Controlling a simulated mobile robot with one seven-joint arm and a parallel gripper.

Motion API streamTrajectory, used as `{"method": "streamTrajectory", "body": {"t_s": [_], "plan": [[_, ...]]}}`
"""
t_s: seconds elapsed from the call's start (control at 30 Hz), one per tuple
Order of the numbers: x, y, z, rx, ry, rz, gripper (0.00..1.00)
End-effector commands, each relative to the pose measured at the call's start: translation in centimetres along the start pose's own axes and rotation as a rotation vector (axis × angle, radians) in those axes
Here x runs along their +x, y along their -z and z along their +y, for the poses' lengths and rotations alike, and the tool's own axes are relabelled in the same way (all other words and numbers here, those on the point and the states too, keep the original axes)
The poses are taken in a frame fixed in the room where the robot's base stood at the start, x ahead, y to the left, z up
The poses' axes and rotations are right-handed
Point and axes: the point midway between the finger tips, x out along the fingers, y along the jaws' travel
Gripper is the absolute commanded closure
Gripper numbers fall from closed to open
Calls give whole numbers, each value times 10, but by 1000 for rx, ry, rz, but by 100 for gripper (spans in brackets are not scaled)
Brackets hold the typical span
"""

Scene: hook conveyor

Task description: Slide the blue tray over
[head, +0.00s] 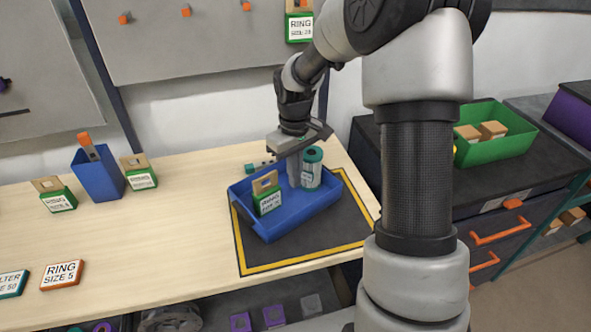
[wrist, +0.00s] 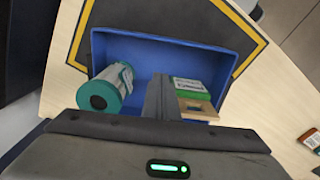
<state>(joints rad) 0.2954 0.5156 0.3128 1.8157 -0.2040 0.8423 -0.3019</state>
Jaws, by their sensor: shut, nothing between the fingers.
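The blue tray (head: 300,221) sits at an angle on the dark mat with a yellow border (head: 253,254), at the right end of the wooden table. It holds a tan and green labelled box (head: 268,198) and a teal and white canister (head: 312,170). The tray (wrist: 172,54) also shows in the wrist view, with the canister (wrist: 112,88) lying left and the box (wrist: 193,92) right. My gripper (head: 294,183) is shut and empty. Its fingers reach down into the tray between the canister and the box; their tips' contact with the tray cannot be told.
A small teal item (head: 257,166) is behind the tray. A blue bin (head: 98,180) and labelled boxes (head: 140,172) stand on the left of the table. A RING SIZE 5 block (head: 62,275) lies near the front. A green crate (head: 495,150) stands on the dark bench at right.

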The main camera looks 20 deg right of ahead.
Motion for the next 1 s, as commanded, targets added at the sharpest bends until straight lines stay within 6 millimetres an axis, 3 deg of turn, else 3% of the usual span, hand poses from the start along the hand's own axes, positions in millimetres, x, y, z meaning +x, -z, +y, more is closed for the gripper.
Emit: {"method": "streamTrajectory", "body": {"t_s": [0.03,0.27,0.53,1.0], "plan": [[14,-1,-1,-1,3,-4,100],[62,-1,-1,-1,2,-4,100],[58,-35,0,2,-1,0,100],[58,-42,0,1,-1,0,100]]}}
